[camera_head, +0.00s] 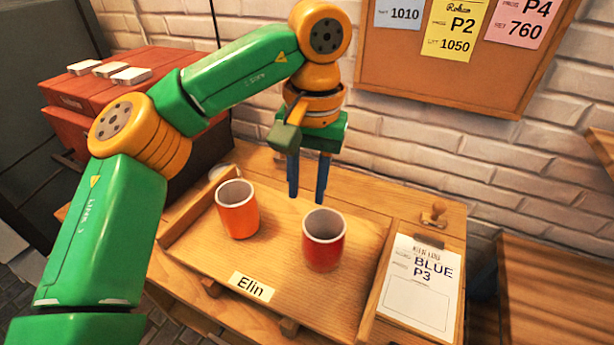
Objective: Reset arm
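My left arm comes in from the left, green with orange joints, and reaches over the wooden bench. My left gripper (308,190) points down with its two blue fingers apart and nothing between them. It is above and behind the two cups. An orange cup (238,212) stands upright on the wooden tray (268,268), at the left. A red cup (323,242) stands upright to its right on the same tray. The gripper appears apart from both cups. My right gripper is not in view.
A card reading "BLUE P3" (420,285) lies on the bench at the right, with a small wooden stamp (434,213) behind it. A red cabinet (110,85) stands at the back left. A cork board (420,60) hangs on the brick wall. The tray's front carries an "Elin" label (252,287).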

